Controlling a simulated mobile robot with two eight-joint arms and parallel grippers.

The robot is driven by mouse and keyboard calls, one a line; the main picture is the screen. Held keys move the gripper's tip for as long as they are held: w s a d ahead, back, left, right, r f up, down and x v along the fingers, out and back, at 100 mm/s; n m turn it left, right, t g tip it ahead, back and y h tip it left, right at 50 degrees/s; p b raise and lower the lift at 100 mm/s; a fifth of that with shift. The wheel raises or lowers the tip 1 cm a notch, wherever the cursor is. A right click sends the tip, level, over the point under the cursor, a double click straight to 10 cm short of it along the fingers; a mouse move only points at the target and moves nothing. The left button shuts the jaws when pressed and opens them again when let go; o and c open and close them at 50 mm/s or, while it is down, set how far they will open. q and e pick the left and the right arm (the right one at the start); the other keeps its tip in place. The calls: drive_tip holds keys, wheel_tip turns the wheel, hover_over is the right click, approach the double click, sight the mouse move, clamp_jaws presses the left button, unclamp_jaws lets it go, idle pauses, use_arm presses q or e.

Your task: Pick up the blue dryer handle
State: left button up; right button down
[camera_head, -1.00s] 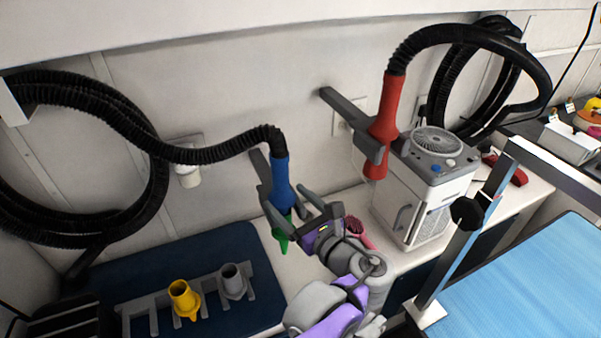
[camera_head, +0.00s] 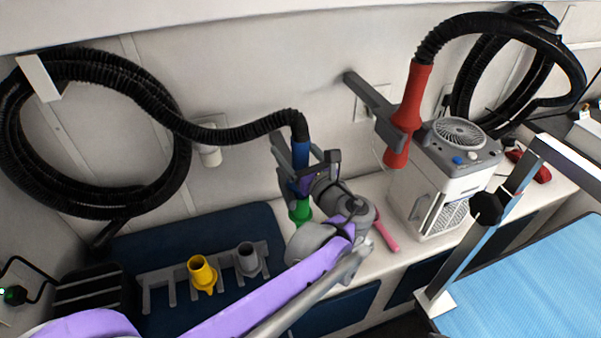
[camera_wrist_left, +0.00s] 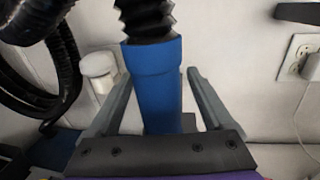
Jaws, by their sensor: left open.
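The blue dryer handle (camera_head: 301,152) hangs upright at the end of a black ribbed hose, by a grey wall holder (camera_head: 281,150). A green nozzle (camera_head: 300,211) is at its lower end. My left gripper (camera_head: 303,165) is at the handle, and its body hides part of the blue. In the left wrist view the handle (camera_wrist_left: 153,85) stands between the two open fingers of the left gripper (camera_wrist_left: 152,100), with a visible gap on each side. My right gripper is not in view.
A red dryer handle (camera_head: 409,100) hangs to the right above a white dryer box (camera_head: 435,190). A yellow nozzle (camera_head: 201,272) and a grey nozzle (camera_head: 247,259) sit in a rack at lower left. A pink brush (camera_head: 385,236) lies near my arm.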

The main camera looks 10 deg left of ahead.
use_arm(q)
drive_tip(key=shift+c, duration=0.6)
clamp_jaws()
drive_tip(key=shift+r, duration=0.15)
drive_tip(key=shift+r, duration=0.2)
drive_tip(key=b+v, duration=0.1)
drive_tip(key=v, duration=1.7)
drive_tip(key=shift+r+b, duration=0.35)
drive_tip(key=shift+r, duration=0.1)
drive_tip(key=shift+d, duration=0.1)
